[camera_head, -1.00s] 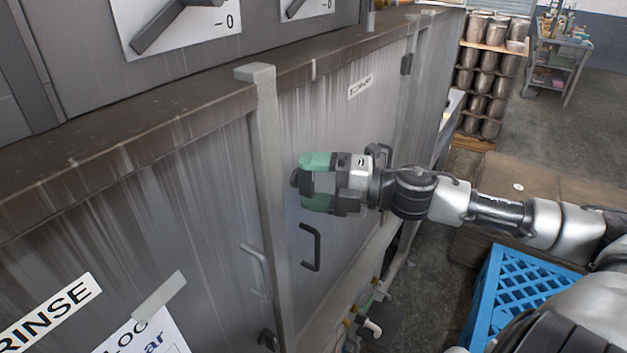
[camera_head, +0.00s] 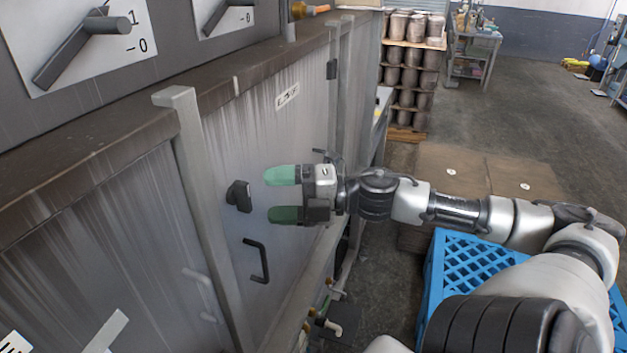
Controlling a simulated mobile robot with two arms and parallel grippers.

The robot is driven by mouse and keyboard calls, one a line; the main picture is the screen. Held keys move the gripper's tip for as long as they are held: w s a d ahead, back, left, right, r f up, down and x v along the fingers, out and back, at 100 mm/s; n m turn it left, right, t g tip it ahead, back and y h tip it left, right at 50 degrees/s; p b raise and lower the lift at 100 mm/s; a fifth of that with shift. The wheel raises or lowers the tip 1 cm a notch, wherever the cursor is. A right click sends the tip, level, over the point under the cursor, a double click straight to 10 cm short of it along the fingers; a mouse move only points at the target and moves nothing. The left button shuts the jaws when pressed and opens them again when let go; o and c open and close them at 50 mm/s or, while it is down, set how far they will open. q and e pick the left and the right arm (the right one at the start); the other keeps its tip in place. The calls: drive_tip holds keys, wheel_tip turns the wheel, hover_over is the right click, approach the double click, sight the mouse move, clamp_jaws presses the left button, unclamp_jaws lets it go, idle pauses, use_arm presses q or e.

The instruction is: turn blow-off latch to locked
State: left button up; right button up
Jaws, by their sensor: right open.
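A small black latch knob (camera_head: 239,196) sticks out of the stained grey metal door (camera_head: 225,140) in the middle of the head view. I take it for the blow-off latch; the small label (camera_head: 287,95) higher on the door is too small to read surely. My right gripper (camera_head: 282,195) is just right of the knob, its two green fingertips pointing left toward it. The fingers are apart and nothing shows between them. A gap shows between the fingertips and the knob. I cannot tell the latch's locked or unlocked marking. My left gripper is not in view.
A black door handle (camera_head: 257,261) is below the knob. A grey vertical post (camera_head: 200,190) stands left of it. Rotary switches (camera_head: 75,50) are on the panel above. A blue plastic crate (camera_head: 436,285) stands right, under my right arm. Open floor lies beyond.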

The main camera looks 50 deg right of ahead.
drive_tip(key=v, duration=0.6)
idle(0.4)
